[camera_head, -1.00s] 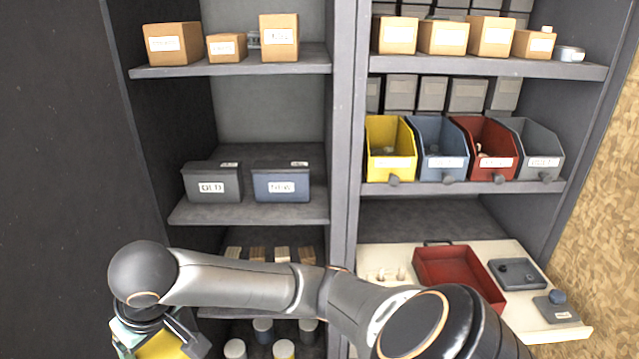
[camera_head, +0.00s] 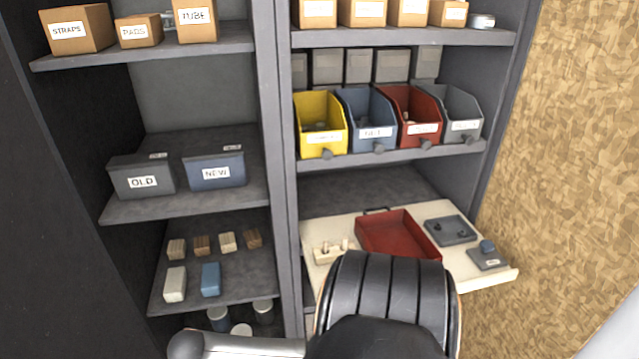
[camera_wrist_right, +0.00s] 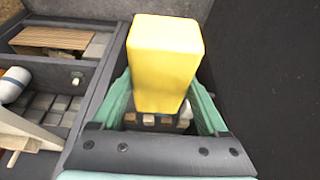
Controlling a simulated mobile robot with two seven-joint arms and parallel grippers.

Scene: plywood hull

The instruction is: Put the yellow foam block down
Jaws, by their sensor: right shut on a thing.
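The yellow foam block (camera_wrist_right: 165,60) is in the right wrist view, upright in the picture between the green fingers of my right gripper (camera_wrist_right: 163,100). The fingers are shut on its sides. The block hides part of what lies behind it. In the head view my right arm crosses the bottom edge, but its gripper and the yellow block are out of sight. My left gripper shows in neither view.
A lower left shelf (camera_head: 222,290) holds several small wooden blocks, a white block (camera_head: 175,284) and a blue block (camera_head: 210,279). Above it stand the OLD box (camera_head: 142,178) and NEW box (camera_head: 214,170). A red tray (camera_head: 388,236) lies on the cream pull-out board (camera_head: 322,277).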

